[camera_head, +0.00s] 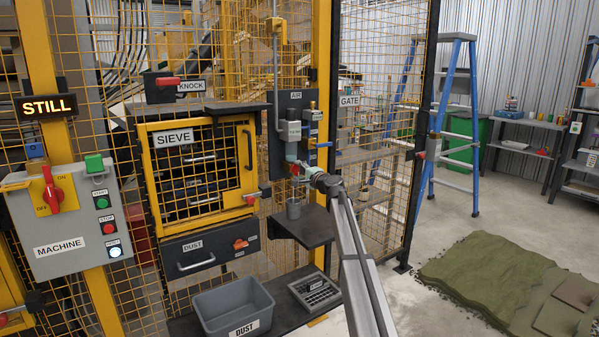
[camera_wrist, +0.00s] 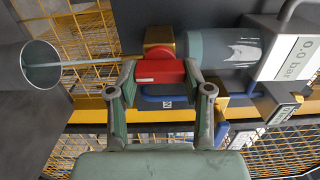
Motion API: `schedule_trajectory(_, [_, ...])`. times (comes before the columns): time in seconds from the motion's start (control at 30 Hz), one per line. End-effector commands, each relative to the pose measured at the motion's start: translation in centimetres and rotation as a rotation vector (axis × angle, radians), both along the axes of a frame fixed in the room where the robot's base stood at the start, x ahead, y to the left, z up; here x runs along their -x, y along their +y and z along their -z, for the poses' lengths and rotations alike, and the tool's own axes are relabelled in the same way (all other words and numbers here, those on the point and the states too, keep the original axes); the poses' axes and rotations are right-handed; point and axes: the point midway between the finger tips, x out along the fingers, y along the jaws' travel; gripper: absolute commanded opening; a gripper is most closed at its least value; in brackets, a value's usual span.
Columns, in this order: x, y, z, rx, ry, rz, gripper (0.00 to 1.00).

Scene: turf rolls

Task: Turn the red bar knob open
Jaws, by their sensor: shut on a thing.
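The red bar knob (camera_wrist: 160,72) sits on a brass valve body below the grey-green bowl (camera_wrist: 225,48) of the air unit. In the head view the red knob (camera_head: 294,169) shows small at the foot of the AIR panel (camera_head: 283,100). My gripper (camera_wrist: 161,77) has one finger on each side of the knob's bar and is shut on it. The bar lies crosswise between the fingertips in the wrist view. In the head view my gripper (camera_head: 308,170) reaches the knob from the right and partly hides it.
A thin tube runs from the valve to a round metal cup (camera_wrist: 40,65). A blue handle (camera_head: 325,145) is close by. The yellow SIEVE cabinet (camera_head: 145,160) stands left, a dark shelf (camera_head: 308,228) below, mesh fence around.

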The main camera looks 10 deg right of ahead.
Motion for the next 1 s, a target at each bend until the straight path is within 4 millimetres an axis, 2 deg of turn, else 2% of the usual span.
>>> schedule_trajectory(0.2, [-0.2, 0.0, -0.2, -0.005, -0.002, 0.002, 0.15])
schedule_trajectory(0.23, [-0.2, 0.0, -0.2, -0.005, -0.002, 0.002, 0.53])
schedule_trajectory(0.3, [-0.2, 0.0, -0.2, -0.005, -0.001, 0.002, 0.75])
schedule_trajectory(0.73, [0.4, -0.2, -0.1, -0.001, 0.000, 0.001, 0.75])
schedule_trajectory(0.87, [1.4, -0.6, 0.0, -0.001, 0.000, 0.001, 0.75])
schedule_trajectory(1.0, [3.3, -1.5, 0.0, -0.002, -0.001, 0.002, 0.75])
